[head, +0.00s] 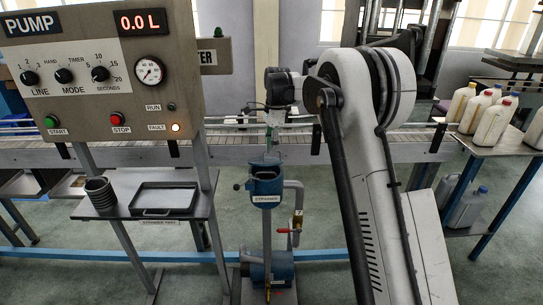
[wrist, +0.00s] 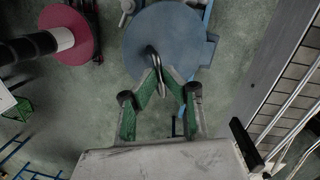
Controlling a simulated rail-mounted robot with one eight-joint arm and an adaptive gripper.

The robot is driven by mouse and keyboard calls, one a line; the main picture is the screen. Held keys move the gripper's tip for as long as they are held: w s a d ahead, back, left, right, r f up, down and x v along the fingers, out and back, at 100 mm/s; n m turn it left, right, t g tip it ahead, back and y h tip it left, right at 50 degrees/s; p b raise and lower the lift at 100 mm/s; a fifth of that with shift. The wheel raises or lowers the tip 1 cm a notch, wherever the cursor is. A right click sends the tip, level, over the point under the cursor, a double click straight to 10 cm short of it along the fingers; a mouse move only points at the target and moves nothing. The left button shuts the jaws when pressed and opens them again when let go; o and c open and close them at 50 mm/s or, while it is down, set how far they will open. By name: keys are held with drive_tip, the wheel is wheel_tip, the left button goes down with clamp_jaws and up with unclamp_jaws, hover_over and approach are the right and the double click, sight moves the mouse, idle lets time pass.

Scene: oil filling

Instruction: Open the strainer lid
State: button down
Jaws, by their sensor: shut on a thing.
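The strainer (head: 266,188) is a blue vessel labelled as a strainer, on a stand in the middle of the head view. Its round blue lid (wrist: 165,38) fills the top middle of the wrist view, with a looped metal handle (wrist: 153,62). My gripper (wrist: 158,72) has green fingers that are closed together on this handle. In the head view my gripper (head: 272,150) is directly above the strainer, small and hard to make out. A dark gap shows at the strainer's top, but the lid's exact tilt is unclear there.
A pump panel (head: 95,75) stands at the left, above a shelf with a black tray (head: 164,199) and a ribbed grey cup (head: 100,192). A red-handled valve (head: 294,230) is beside the strainer. A conveyor (head: 225,151) runs behind. Bottles (head: 492,124) stand on a right table.

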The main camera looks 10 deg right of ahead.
drive_tip(key=shift+m+y, duration=0.4)
drive_tip(key=shift+y, duration=0.2)
drive_tip(key=w, duration=0.1)
drive_tip(key=w+r, duration=0.1)
drive_tip(key=w+d, duration=0.1)
drive_tip(key=w, duration=0.1)
drive_tip(key=shift+w+r, duration=0.1)
drive_tip(key=shift+r, duration=0.2)
drive_tip(key=w+d+f+m+y+p, duration=0.1)
drive_tip(key=w, duration=0.6)
drive_tip(key=shift+w+m+t, duration=0.3)
drive_tip(key=shift+m, duration=0.1)
drive_tip(key=shift+d, duration=0.1)
drive_tip(key=c, duration=2.4)
unclamp_jaws()
drive_tip(key=o, duration=0.6)
drive_tip(key=shift+c, duration=0.2)
